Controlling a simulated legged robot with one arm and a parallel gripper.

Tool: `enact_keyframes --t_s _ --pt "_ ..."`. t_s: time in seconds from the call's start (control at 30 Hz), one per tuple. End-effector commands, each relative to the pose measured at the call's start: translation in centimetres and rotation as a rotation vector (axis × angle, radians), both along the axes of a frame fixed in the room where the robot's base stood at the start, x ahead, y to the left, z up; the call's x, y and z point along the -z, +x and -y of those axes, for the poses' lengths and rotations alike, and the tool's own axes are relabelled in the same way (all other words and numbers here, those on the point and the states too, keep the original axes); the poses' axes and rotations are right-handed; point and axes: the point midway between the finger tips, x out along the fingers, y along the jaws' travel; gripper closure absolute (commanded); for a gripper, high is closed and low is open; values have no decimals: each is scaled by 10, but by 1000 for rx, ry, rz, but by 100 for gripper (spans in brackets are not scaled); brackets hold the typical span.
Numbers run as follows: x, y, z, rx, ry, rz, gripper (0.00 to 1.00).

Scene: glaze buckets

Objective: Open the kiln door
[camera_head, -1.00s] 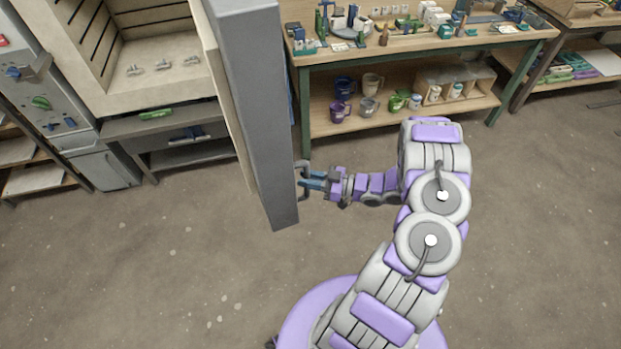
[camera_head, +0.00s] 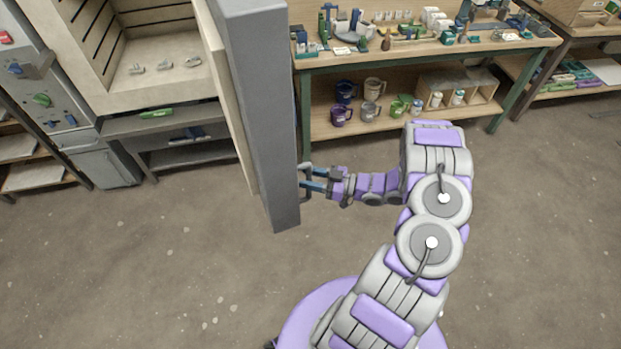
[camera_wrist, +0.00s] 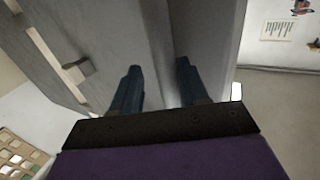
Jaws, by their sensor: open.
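The kiln door (camera_head: 268,120) is a thick grey slab that stands swung wide open, its pale inner lining facing left. The kiln (camera_head: 160,62) shows its cream chamber at the upper left, with small pieces on its floor. My gripper (camera_head: 308,180) is on the outer, right side of the door, beside the dark door handle (camera_head: 304,168). Its fingers are apart and point at the door. In the wrist view the two dark fingers (camera_wrist: 158,82) are spread in front of the grey door face (camera_wrist: 110,40). I cannot tell whether they touch the handle.
A workbench (camera_head: 420,58) with tools stands behind, with mugs (camera_head: 343,116) on its lower shelf. A control panel (camera_head: 40,90) is left of the kiln. A grey stand (camera_head: 180,140) is below the chamber. The floor (camera_head: 130,260) in front is clear.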

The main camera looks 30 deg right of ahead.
Motion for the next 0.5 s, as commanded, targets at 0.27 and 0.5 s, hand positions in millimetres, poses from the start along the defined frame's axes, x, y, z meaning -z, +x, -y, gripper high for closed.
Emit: enact_keyframes --t_s 0.27,0.5 --pt "1 -2 -1 -2 -1 -4 57" --pt "1 -14 12 1 1 -5 57"
